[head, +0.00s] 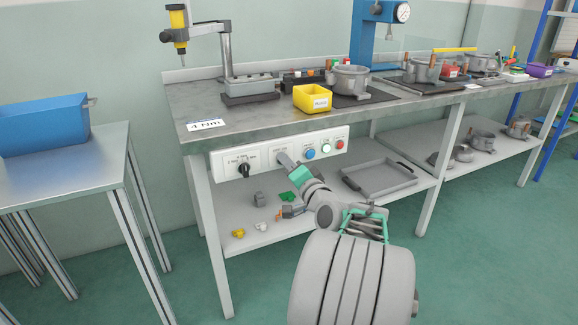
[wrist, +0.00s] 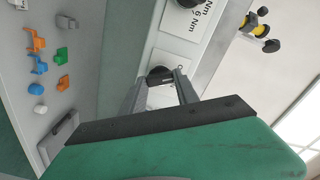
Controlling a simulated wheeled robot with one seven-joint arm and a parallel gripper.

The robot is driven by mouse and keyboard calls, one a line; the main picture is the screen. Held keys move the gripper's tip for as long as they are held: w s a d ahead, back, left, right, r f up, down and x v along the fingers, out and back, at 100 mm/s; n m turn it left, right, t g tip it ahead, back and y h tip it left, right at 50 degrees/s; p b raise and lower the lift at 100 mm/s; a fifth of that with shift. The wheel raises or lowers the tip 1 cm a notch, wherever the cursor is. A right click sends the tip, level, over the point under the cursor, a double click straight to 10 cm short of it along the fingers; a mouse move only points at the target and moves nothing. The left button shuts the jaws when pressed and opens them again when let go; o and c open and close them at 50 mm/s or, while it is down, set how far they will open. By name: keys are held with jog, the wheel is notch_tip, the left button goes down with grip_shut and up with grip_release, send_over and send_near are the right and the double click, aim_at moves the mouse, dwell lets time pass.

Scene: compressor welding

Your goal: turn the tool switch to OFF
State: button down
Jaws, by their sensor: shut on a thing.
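The white control panel (head: 222,164) runs along the front edge of the workbench. My gripper (head: 283,160) reaches up to it from the lower right and covers the tool switch in the head view. In the wrist view the tool switch (wrist: 160,72) is a black knob at the tips of my gripper (wrist: 161,82). The two fingers are on either side of the knob, shut on it. The switch's setting cannot be read. A second black knob, the torque selector (head: 244,170), is to the left with Nm labels.
A yellow bin (head: 313,98) and a screwdriver stand (head: 225,50) are on the bench above. The lower shelf holds small coloured parts and a grey tray (head: 380,178).

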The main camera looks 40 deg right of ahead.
jog(key=c, duration=0.9)
grip_release()
jog(key=p+v, duration=0.1)
jog(key=v, duration=0.6)
jog(key=shift+s+a+p, duration=0.2)
jog(key=shift+s+p, duration=0.15)
jog(key=shift+s, duration=0.05)
jog(key=w+a+r+n+g+y+p, duration=0.3)
jog(key=a+r+n+p, duration=0.1)
jog(key=a+p, duration=0.55)
jog(key=w+a+r+n+g+y+p, duration=0.3)
jog(key=a+r+n+p, duration=0.15)
jog(key=a+p, duration=0.45)
jog(key=s+a+r+n+g+p, duration=0.2)
jog(key=s+a+r+p, duration=0.2)
jog(key=a+p, duration=0.1)
jog(key=s+a+r+n+g+p, duration=0.2)
jog(key=s+a+r+g+p, duration=0.1)
jog(key=s+a+r+p, duration=0.1)
jog(key=s+a+r+n+g+p, duration=0.2)
jog(key=s+a+r+p, duration=0.3)
jog(key=s+p, duration=0.1)
jog(key=shift+s+a+r+n+g+h+p, duration=0.1)
jog(key=shift+s+a+n+g+h+p, duration=0.1)
jog(key=shift+a+n+g+h+p, duration=0.3)
